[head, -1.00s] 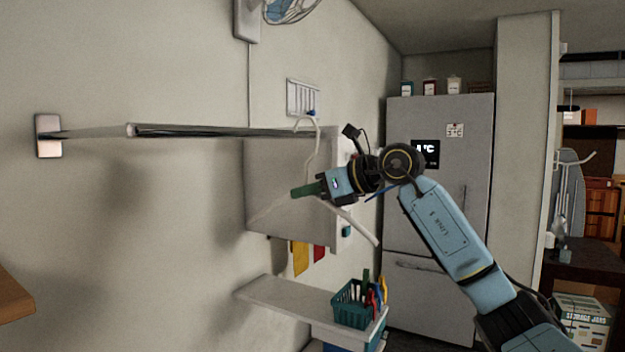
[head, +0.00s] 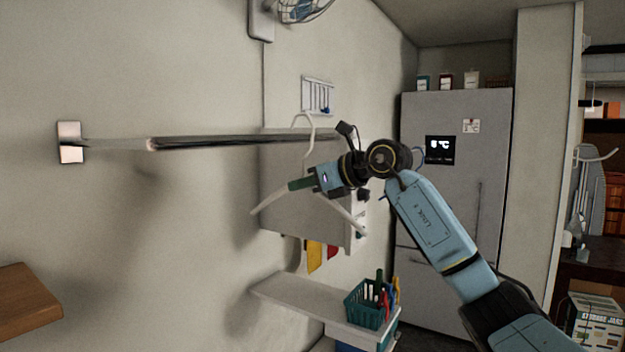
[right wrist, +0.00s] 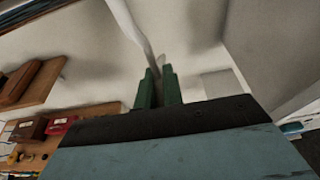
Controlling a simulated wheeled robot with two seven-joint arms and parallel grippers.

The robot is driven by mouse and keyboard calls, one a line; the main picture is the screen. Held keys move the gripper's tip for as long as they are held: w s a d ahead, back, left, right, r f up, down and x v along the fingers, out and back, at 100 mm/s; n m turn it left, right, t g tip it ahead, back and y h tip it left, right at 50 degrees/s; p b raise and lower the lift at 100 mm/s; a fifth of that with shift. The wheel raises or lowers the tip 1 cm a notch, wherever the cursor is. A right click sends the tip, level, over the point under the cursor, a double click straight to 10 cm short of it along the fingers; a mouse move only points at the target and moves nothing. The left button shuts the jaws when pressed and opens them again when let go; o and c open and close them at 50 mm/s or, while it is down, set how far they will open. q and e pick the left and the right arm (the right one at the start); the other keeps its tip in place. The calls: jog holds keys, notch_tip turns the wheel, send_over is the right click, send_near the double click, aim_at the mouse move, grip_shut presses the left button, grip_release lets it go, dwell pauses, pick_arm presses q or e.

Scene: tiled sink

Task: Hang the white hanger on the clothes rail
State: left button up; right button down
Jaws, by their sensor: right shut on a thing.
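The white hanger (head: 267,203) is in my right gripper (head: 302,184), whose green fingers are shut on it below its hook. It also shows between the fingers (right wrist: 158,88) in the right wrist view. Its hook rises to the clothes rail, a dark shiny bar (head: 215,141) running from the left wall bracket, and overlaps the bar's far part in the head view. The top of the hook shows above the bar. I cannot tell whether the hook is around the bar or only in front of it. My left gripper is not in view.
A white wall box (head: 280,210) is behind the hanger. Below is a shelf (head: 285,297) with a teal basket (head: 362,310) of tools. A grey fridge (head: 450,180) stands behind my arm. A wooden board (head: 25,300) is at lower left.

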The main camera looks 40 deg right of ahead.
aim_at(291, 195)
jog(key=shift+w+a+r+p, duration=0.1)
jog(key=shift+w+a+p, duration=0.25)
jog(key=shift+w, duration=0.3)
jog(key=shift+w+a+r+p, duration=0.1)
jog(key=shift+w+a+p, duration=0.2)
jog(key=shift+w, duration=0.35)
jog(key=shift+w+f, duration=0.2)
jog(key=shift+f, duration=0.1)
jog(key=shift+f+b, duration=0.95)
jog(key=shift+f, duration=0.35)
jog(key=c, duration=1.5)
grip_release()
jog(key=shift+o, duration=0.2)
jog(key=shift+s, duration=0.1)
